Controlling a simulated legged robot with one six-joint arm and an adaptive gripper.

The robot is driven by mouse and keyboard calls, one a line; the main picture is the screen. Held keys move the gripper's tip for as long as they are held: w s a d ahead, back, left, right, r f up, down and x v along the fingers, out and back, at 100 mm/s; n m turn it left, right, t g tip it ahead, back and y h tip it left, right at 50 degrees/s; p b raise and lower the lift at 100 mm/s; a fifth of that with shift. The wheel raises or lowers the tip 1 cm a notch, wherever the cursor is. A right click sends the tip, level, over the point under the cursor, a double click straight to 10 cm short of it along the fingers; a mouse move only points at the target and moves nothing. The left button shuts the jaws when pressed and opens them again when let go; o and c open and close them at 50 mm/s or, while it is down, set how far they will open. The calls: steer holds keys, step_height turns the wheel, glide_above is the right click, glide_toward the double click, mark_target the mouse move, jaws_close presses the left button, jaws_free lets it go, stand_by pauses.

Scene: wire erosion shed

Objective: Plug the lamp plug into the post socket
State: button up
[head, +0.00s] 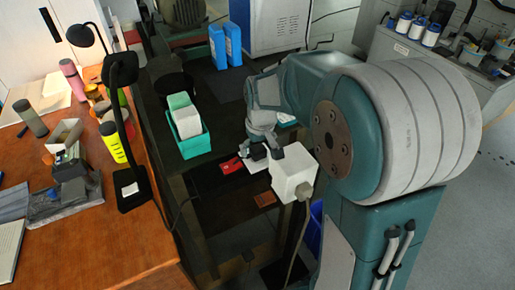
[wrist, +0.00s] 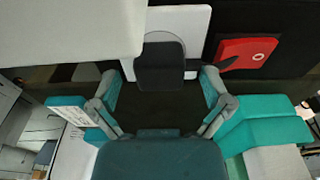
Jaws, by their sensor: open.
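The black desk lamp (head: 122,72) stands on the wooden desk at the left, with a dark cord running down past the desk edge. A white box (head: 291,170), which looks like the post socket, is right of centre in the head view. A grey plug-like piece (head: 303,190) with a hanging cord is at its near lower face; I cannot tell if it is the lamp plug. My gripper (head: 262,150) is just behind and left of the box. In the wrist view my gripper (wrist: 162,80) is open, with a dark block (wrist: 160,62) beyond its fingers; nothing is visibly held.
A red item (head: 231,166) lies near a white flat piece (head: 256,164) below my gripper. A teal bin (head: 195,144) stands further left. Blue containers (head: 225,45) stand at the back. The desk (head: 95,245) holds bottles and tools. Floor at the right is open.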

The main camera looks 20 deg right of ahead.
step_height(320, 180, up, 11)
steer(key=s, duration=0.1)
steer(key=shift+s+r, duration=0.15)
steer(key=shift+r, duration=0.05)
steer(key=shift+d, duration=0.1)
steer(key=s+m+t, duration=0.2)
steer(key=s+t, duration=0.2)
steer(key=s, duration=1.6)
steer(key=shift+f, duration=0.15)
